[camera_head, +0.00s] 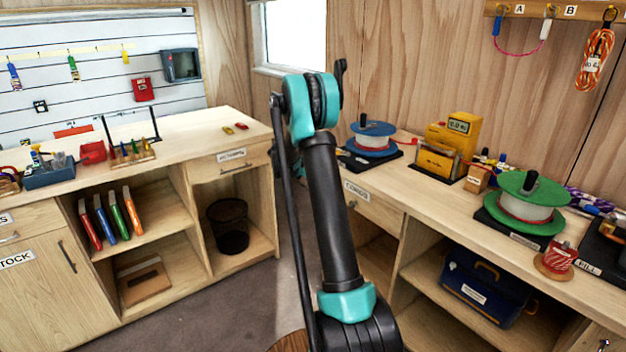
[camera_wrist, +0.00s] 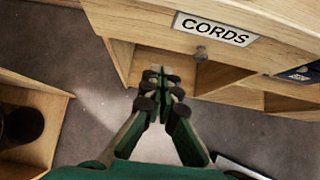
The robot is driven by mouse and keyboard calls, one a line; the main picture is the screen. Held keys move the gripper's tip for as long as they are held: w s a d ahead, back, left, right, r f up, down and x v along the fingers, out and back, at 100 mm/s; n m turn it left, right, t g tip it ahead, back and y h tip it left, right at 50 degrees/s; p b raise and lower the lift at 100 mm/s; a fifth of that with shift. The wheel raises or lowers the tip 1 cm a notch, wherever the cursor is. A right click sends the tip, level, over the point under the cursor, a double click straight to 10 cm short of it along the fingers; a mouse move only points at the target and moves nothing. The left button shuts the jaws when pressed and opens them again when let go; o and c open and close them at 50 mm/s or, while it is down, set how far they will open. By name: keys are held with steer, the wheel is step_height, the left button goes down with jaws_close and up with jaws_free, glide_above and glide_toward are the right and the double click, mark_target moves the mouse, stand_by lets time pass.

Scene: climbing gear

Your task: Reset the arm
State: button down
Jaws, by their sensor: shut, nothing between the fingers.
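My gripper (camera_wrist: 160,88) shows in the wrist view with its two green-and-dark fingers drawn together at the tips and nothing between them. It hangs in the air over the grey floor, in front of the wooden bench with the drawer labelled CORDS (camera_wrist: 215,30). In the head view my arm (camera_head: 330,200), black with teal joints, rises through the middle of the picture and bends away at the top. My gripper is hidden behind the arm there.
The right bench (camera_head: 470,205) carries a blue spool (camera_head: 373,132), a green spool (camera_head: 525,190) and a yellow meter device (camera_head: 450,145). The left bench (camera_head: 200,130) has an open shelf with books and a black wire bin (camera_head: 229,226). Grey floor (camera_head: 215,310) lies between them.

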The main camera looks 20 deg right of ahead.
steer(key=s+a+r+m+y, duration=0.2)
steer(key=s+a+m, duration=0.4)
steer(key=s, duration=0.5)
steer(key=s+a+r+m+y, duration=0.3)
steer(key=s+a+m, duration=0.2)
steer(key=s, duration=0.7)
steer(key=s+a+f+m+y, duration=0.1)
steer(key=s+a+f+m, duration=0.1)
steer(key=s, duration=0.5)
steer(key=s+a+f+m+t+y, duration=0.1)
steer(key=s+a+m, duration=0.3)
steer(key=s, duration=0.3)
steer(key=s+a+f+m+y, duration=0.1)
steer(key=s+a+f+m, duration=0.1)
steer(key=s, duration=0.6)
steer(key=a+m, duration=0.1)
steer(key=m, duration=0.1)
steer(key=shift+a+f+m+y, duration=0.25)
steer(key=shift+f+m+y, duration=0.05)
